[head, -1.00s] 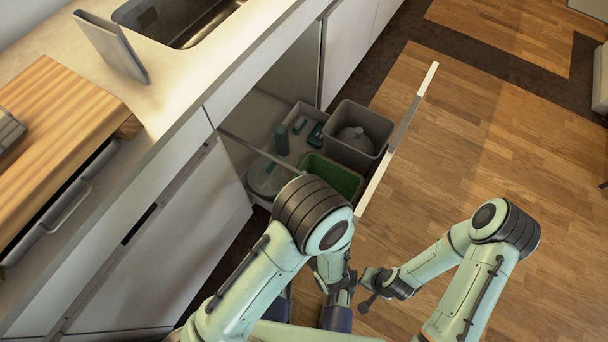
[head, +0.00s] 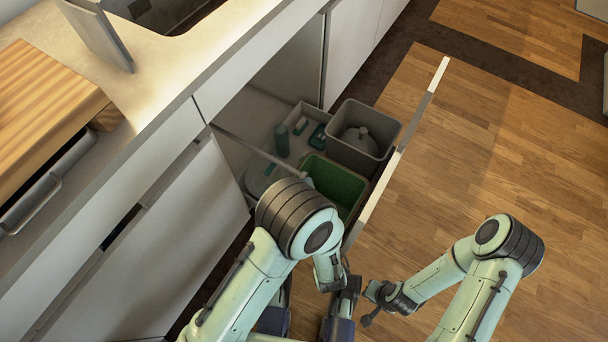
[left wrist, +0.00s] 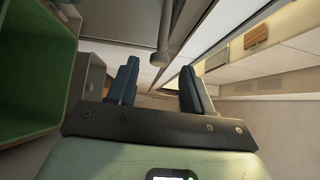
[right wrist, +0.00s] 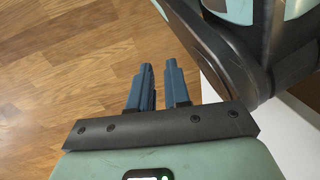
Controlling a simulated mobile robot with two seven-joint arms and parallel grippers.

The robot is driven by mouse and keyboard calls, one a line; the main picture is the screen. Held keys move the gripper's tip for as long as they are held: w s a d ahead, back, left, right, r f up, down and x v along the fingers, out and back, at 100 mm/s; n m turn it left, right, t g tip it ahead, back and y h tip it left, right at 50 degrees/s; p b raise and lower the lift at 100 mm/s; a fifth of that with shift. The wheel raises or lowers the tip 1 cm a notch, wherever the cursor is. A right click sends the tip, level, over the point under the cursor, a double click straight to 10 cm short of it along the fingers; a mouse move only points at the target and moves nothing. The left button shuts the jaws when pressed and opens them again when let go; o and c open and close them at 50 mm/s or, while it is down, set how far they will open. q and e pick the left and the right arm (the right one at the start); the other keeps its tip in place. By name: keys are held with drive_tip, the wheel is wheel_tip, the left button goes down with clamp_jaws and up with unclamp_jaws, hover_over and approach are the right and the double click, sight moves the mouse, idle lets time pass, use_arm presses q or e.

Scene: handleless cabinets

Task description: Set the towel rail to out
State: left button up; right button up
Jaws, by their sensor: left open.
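A grey rod with a rounded end, likely the towel rail (left wrist: 164,32), hangs ahead of my left gripper in the left wrist view. A thin pale rod, which may be the same rail (head: 250,148), runs from the cabinet front over the pulled-out drawer in the head view. My left gripper (left wrist: 158,75) is open and empty; the rod's end appears between its fingers in the picture, and I see no contact. My left arm hides this gripper in the head view. My right gripper (right wrist: 158,75) is over the floor, empty, with a narrow gap between its fingers.
A sink (head: 165,12) and wooden board (head: 40,105) are on the counter.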

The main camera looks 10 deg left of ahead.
sight(304, 176)
use_arm(q)
drive_tip(key=x, duration=0.5)
drive_tip(key=shift+b, duration=0.3)
drive_tip(key=shift+s, duration=0.1)
clamp_jaws()
